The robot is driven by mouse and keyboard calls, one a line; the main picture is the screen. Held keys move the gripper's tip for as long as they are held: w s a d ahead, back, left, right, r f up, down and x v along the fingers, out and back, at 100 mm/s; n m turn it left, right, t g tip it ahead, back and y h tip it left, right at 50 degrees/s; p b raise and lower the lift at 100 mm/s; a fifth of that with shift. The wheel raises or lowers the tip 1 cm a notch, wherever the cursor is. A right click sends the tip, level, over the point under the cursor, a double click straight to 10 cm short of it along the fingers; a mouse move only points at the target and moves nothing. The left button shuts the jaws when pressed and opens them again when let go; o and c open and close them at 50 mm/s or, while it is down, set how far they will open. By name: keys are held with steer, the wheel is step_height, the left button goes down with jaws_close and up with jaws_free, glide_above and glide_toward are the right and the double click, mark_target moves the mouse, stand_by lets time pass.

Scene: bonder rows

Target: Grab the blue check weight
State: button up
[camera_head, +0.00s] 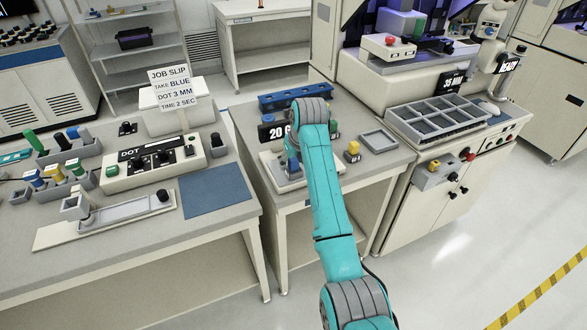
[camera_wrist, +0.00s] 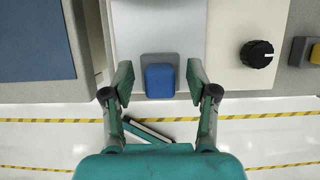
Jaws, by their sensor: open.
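The blue check weight (camera_wrist: 161,80) is a small blue block in a grey holder at the front edge of a pale plate, in the middle of the wrist view. My gripper (camera_wrist: 160,84) is open, with one finger on each side of the weight. Gaps show between both fingers and the weight, so it is not held. In the head view my gripper (camera_head: 291,165) is low over the white device by the "20 G" sign (camera_head: 272,132). My arm mostly hides the weight there.
A black knob (camera_wrist: 257,54) and a yellow block (camera_wrist: 315,54) stand to the right in the wrist view. In the head view, a blue rack (camera_head: 282,100) is behind my arm, and a grey tray (camera_head: 379,141) is to its right. Floor shows beyond the table edge.

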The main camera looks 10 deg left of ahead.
jaws_close()
steer(key=shift+r, duration=0.15)
